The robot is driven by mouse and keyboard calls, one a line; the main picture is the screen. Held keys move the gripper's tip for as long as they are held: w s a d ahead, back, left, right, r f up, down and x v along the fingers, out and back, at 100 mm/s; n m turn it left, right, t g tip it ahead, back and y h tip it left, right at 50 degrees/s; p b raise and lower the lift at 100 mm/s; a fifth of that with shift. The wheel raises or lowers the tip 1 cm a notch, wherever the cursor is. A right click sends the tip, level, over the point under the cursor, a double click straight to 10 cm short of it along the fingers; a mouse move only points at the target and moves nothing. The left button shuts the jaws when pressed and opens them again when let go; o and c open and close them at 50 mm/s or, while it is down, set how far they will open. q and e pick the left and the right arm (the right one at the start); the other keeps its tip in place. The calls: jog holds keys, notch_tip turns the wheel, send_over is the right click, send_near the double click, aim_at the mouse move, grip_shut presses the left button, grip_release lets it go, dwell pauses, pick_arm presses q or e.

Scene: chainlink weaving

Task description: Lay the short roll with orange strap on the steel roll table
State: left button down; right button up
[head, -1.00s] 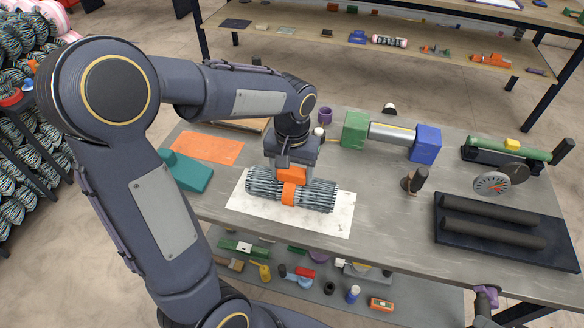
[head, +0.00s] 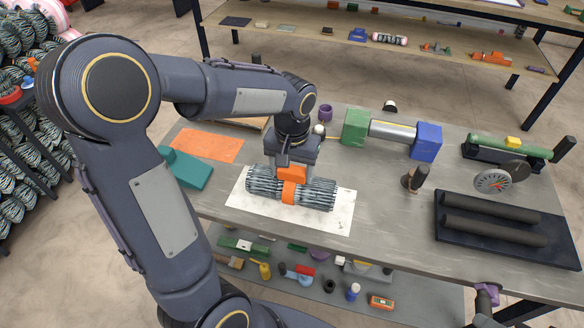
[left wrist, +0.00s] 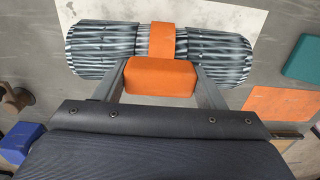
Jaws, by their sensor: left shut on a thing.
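The short roll of grey wire (head: 317,194) has an orange strap (head: 289,192) around its middle. It lies level over a white sheet on the grey, steel-looking table (head: 385,217). I cannot tell whether it touches the sheet or is just above it. My left gripper (head: 291,180) points down and is shut on the roll at its strapped middle. In the left wrist view the roll (left wrist: 105,48) shows between and beyond the fingers, with an orange block (left wrist: 162,78) between the fingers in front of it. My right gripper is not in view.
The white sheet (head: 330,222) is bare around the roll. A teal block (head: 188,172) and orange sheet (head: 207,146) lie left. A green-and-blue-ended roller (head: 392,132) stands behind; a brown peg (head: 413,179) and black tray with dark bars (head: 460,239) are right.

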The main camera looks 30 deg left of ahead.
pick_arm(q)
jog(key=shift+f+b, duration=0.3)
jog(key=shift+f, duration=0.1)
jog(key=shift+c, duration=1.2)
grip_release()
jog(key=shift+r, duration=0.1)
notch_tip(320, 180, up, 8)
jog(key=shift+f, duration=0.15)
jog(key=shift+s, duration=0.1)
jog(key=s+d+f+t+h, duration=0.1)
jog(key=s+d+t+h, duration=0.1)
jog(key=s, duration=0.6)
jog(key=s+d+m+t+h, duration=0.1)
jog(key=s+d+t, duration=0.1)
jog(key=s, duration=0.6)
jog(key=shift+s+f+t+h, duration=0.35)
jog(key=shift+t+h, duration=0.05)
jog(key=shift+t, duration=0.4)
